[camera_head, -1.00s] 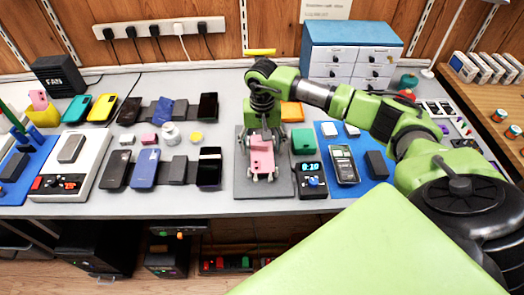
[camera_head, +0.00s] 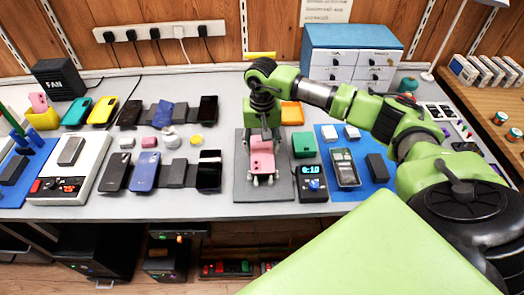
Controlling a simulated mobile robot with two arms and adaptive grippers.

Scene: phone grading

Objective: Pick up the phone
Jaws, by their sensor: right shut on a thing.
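A pink phone (camera_head: 262,158) is at the grey mat (camera_head: 284,188) in the middle of the bench. My right gripper (camera_head: 263,178) reaches down over it from behind, and its fingers are shut on the phone's sides. The phone looks low over the mat; I cannot tell whether it still touches it. Part of the phone's far end is hidden under my gripper. My left gripper is not in view.
A black device with a lit display (camera_head: 312,184) stands right of the mat. Beyond it is a blue mat (camera_head: 349,194) with an opened phone (camera_head: 345,167). Rows of dark phones (camera_head: 209,170) lie to the left. A blue drawer cabinet (camera_head: 350,45) stands behind.

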